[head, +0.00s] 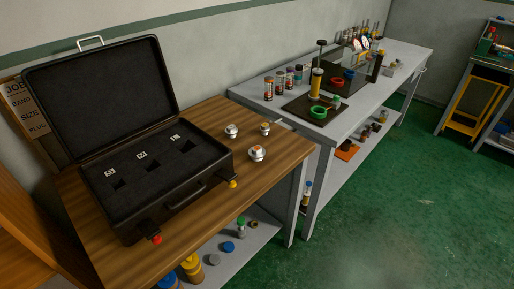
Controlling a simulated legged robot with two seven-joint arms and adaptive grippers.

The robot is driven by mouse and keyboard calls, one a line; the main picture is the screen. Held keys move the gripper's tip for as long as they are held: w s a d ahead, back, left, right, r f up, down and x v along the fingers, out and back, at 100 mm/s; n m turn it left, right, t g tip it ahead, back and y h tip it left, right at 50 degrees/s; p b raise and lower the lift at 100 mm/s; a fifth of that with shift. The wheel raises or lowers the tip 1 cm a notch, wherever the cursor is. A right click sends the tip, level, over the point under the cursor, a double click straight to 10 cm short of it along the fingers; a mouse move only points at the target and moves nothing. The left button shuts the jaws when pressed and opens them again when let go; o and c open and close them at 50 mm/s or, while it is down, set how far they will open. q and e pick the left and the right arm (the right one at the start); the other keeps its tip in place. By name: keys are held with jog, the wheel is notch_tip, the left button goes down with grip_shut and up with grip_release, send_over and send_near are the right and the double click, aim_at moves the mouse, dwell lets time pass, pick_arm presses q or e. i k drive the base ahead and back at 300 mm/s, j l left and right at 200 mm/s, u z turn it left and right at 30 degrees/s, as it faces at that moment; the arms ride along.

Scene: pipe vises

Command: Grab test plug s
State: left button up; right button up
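Three small test plugs stand on the wooden bench top to the right of the open case. One is a white and grey plug (232,131) nearest the case. Neither of my grippers is in view.
The wooden bench (218,207) has clear room in front of the plugs. The raised case lid (100,95) stands at the left. A grey workbench (385,75) with vials and a stand adjoins at the back right. A lower shelf holds several coloured caps.

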aim_at(264, 128)
jog(key=i+l+z, duration=0.25)
jog(key=i, duration=0.15)
jog(key=i+l+z, duration=0.25)
jog(key=i, duration=0.15)
jog(key=i+z, duration=0.25)
jog(key=i, duration=0.15)
